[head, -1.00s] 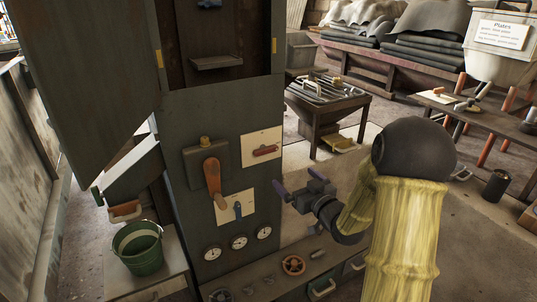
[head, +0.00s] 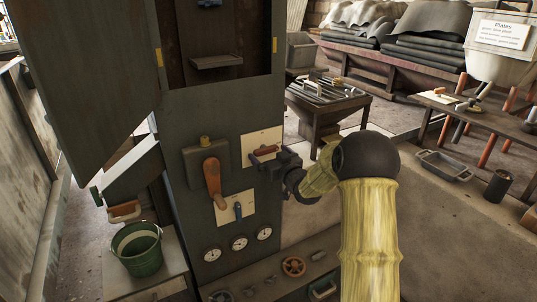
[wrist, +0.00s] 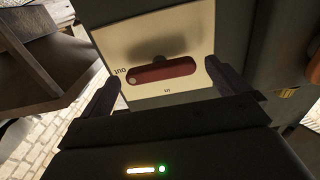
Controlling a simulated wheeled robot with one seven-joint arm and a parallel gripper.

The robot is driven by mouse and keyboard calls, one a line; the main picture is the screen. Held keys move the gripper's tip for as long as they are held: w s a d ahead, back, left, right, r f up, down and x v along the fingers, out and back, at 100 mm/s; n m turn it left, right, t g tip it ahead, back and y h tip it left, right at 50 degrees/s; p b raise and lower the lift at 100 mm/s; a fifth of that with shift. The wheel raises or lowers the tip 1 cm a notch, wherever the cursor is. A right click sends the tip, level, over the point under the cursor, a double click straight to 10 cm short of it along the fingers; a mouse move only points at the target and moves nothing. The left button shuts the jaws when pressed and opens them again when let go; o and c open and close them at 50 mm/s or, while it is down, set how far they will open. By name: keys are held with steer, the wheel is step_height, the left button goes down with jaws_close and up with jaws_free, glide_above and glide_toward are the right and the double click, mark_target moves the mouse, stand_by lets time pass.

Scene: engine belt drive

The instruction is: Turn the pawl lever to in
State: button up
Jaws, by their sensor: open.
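The pawl lever is likely the red handle (head: 265,151) on a cream plate (head: 258,136) on the cabinet front. In the wrist view the red handle (wrist: 165,72) lies about level across its plate (wrist: 195,30). The label "OUT" stands by its left end, where a round pin shows, and "IN" stands below its middle; both appear upside down. My gripper (head: 261,164) is at the plate, in front of the handle's lower right part. In the wrist view my gripper's (wrist: 166,88) fingers are spread wide, one to each side of the handle, with nothing held.
Dials (head: 239,243) sit below. A large open door (head: 85,80) hangs at the left. A green bucket (head: 138,248) stands low left.

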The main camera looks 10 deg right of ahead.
steer(key=shift+w+a, duration=0.25)
steer(key=shift+w, duration=0.45)
steer(key=c, duration=0.9)
